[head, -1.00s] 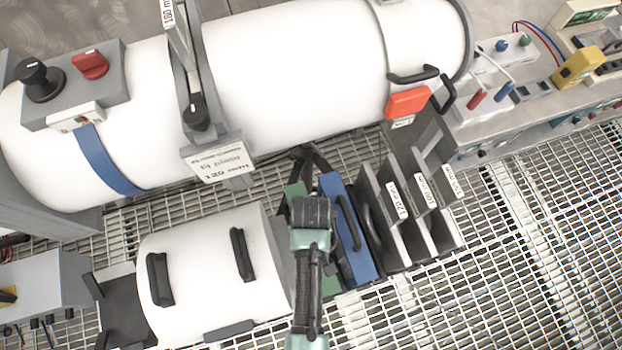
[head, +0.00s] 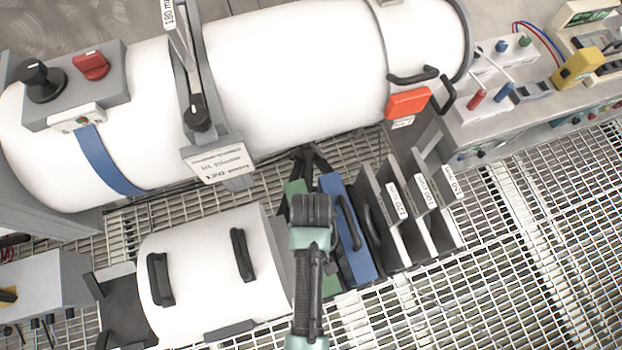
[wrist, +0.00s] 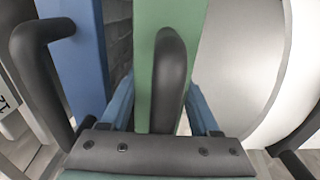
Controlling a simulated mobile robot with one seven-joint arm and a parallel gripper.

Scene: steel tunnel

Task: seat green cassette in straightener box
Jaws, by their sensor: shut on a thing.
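The green cassette (wrist: 165,40) stands upright in the wrist view, its dark loop handle (wrist: 168,75) between my fingers. My gripper (wrist: 162,108) is shut on that handle, with a blue-edged finger on each side. In the head view my gripper (head: 313,208) covers most of the green cassette (head: 297,189). Only green slivers show above and below it. The blue cassette (head: 350,245) stands close on its right and also shows in the wrist view (wrist: 78,60). I cannot tell for sure which part is the straightener box.
A slotted dark rack (head: 408,215) with labelled plates stands right of the blue cassette. A white curved cover (head: 195,270) with two black handles lies left of my gripper. The large white tunnel (head: 300,75) runs behind. Open grating (head: 520,270) lies at right.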

